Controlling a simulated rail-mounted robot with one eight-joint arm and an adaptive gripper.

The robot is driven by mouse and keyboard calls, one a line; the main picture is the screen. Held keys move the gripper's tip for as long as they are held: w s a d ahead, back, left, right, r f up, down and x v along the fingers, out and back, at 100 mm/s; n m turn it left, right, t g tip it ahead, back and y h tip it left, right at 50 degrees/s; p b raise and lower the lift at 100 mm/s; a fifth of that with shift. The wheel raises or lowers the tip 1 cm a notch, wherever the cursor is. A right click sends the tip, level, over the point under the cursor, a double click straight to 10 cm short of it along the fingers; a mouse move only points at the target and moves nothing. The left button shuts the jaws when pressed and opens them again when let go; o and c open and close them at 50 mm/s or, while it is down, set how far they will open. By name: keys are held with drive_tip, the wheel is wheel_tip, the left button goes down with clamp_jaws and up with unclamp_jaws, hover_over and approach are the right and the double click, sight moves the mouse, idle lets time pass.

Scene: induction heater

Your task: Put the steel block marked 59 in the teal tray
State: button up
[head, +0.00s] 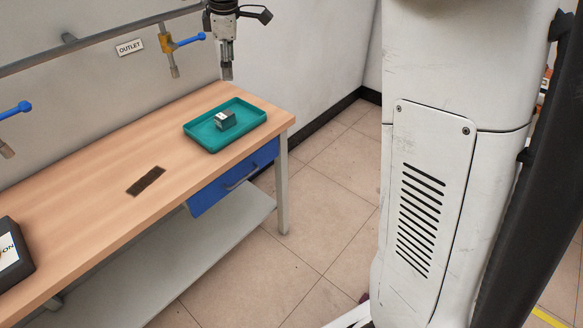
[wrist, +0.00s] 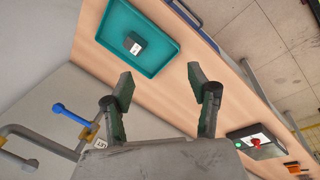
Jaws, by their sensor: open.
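The steel block (head: 226,120) is a small grey block with a white label on top, resting inside the teal tray (head: 204,145). The number on the label is too small to read. The block also shows in the wrist view (wrist: 134,43), inside the tray (wrist: 113,57) and apart from its walls. My gripper (head: 227,77) is above the table, higher than the tray and apart from the block. In the wrist view the two fingers (wrist: 158,82) are spread with nothing between them.
The tray stands near the right end of the wooden table (head: 95,185). A dark flat patch (head: 146,181) lies mid-table, and a black box (head: 12,252) stands at the left. Valves with blue handles (head: 187,41) stick out from the wall behind. Bare wood lies between tray and patch.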

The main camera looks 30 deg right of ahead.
drive_tip(key=s+r+m+t, duration=0.2)
drive_tip(key=s+m, duration=0.5)
drive_tip(key=s, duration=1.2)
drive_tip(key=s+f+m+t, duration=0.1)
drive_tip(key=s+f+m, duration=0.2)
drive_tip(key=s, duration=0.5)
drive_tip(key=s+f+m+t, duration=0.1)
drive_tip(key=s+f+m, duration=0.2)
drive_tip(key=s+f, duration=0.3)
drive_tip(key=shift+s+m, duration=0.4)
drive_tip(key=shift+s, duration=0.6)
drive_tip(key=shift+d+r, duration=0.1)
